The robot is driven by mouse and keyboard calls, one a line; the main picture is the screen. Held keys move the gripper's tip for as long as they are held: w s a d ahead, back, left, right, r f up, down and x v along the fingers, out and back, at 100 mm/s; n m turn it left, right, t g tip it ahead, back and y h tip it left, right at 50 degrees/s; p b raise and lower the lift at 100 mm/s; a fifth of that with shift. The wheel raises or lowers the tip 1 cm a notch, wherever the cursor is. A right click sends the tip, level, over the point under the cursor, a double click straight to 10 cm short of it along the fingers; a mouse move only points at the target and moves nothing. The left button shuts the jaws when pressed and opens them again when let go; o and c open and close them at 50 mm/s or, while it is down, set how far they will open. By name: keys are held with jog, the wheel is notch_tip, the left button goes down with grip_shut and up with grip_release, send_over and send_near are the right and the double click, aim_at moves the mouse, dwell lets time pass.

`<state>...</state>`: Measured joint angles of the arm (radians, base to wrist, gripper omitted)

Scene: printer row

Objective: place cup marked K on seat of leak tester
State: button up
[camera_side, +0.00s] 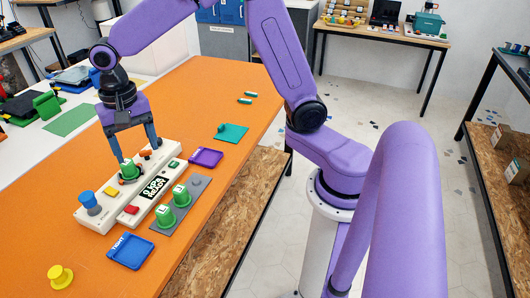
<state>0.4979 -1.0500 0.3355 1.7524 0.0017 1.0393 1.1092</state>
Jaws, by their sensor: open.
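The leak tester (103,219) is a long white unit on the orange table, with a dark display reading "0 kPa READY". A green cup (128,170) stands upright on the tester, apparently on its dark round seat; its letter is too small to read surely. My gripper (138,156) is open just above and around that cup, fingers pointing down. Whether a finger touches the cup cannot be told. Two more green cups, a front one (165,216) and a rear one (181,195), stand on a grey plate (198,183); their pale letters look like L.
A blue knob-like piece (90,201) stands at the tester's near end. A blue tray (130,252), a purple tray (205,158) and a teal tray (232,132) lie near the table's right edge. A yellow piece (60,277) stands at the front. The table's far part is mostly clear.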

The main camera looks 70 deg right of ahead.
jog(key=s+d+n, duration=0.4)
jog(key=s+n, duration=0.5)
jog(key=s, duration=0.4)
jog(key=s+d+n, duration=0.3)
jog(key=s+n, duration=0.7)
jog(key=s, duration=0.4)
jog(key=shift+d+f, duration=0.35)
jog(key=shift+d, duration=0.05)
